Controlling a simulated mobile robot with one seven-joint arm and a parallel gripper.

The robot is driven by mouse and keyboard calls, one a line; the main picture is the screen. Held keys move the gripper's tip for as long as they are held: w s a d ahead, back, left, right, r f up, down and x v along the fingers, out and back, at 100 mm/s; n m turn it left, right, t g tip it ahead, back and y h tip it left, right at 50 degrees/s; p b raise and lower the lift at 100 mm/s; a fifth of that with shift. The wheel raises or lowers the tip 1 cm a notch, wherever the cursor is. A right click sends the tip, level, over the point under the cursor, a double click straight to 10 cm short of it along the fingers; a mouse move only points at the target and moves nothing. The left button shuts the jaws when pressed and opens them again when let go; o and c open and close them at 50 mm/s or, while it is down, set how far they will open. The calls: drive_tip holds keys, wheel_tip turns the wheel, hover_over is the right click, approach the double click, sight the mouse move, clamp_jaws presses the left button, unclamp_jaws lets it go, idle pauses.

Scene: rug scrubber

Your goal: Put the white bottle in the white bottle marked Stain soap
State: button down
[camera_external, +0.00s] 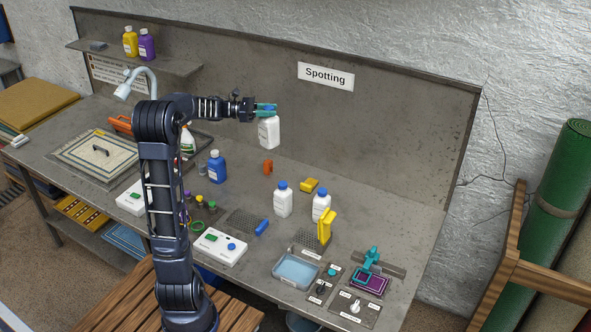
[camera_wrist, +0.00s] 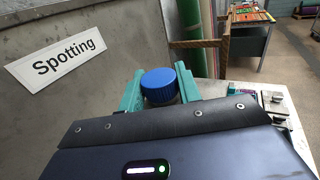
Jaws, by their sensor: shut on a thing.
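My gripper (camera_external: 266,108) is shut on a white bottle (camera_external: 269,133) and holds it upright in the air above the back of the table, in front of the grey back panel. In the wrist view, the bottle's blue cap (camera_wrist: 159,84) sits between the teal fingers of my gripper (camera_wrist: 160,90). Two more white bottles with blue caps stand on the table: one at the left (camera_external: 283,201) and one at the right (camera_external: 321,207). Their labels are too small to read. No marking that reads Stain soap is legible in either view.
A yellow clamp-like thing (camera_external: 326,225) stands close to the right bottle. A blue bottle (camera_external: 217,167), an orange piece (camera_external: 268,167) and a yellow block (camera_external: 309,185) are on the table. A clear tray (camera_external: 297,271) is at the front edge. The table's back right is clear.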

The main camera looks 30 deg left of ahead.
drive_tip(key=d+r+g, duration=0.1)
drive_tip(key=d+r, duration=0.2)
drive_tip(key=d, duration=0.3)
wheel_tip(320, 180, down, 20)
drive_tip(key=m, duration=0.1)
drive_tip(key=shift+s+r+h, duration=0.25)
drive_tip(key=shift+s+h, duration=0.05)
drive_tip(key=shift+s, duration=0.15)
drive_tip(key=shift+f, duration=0.1)
drive_tip(key=c, duration=1)
unclamp_jaws()
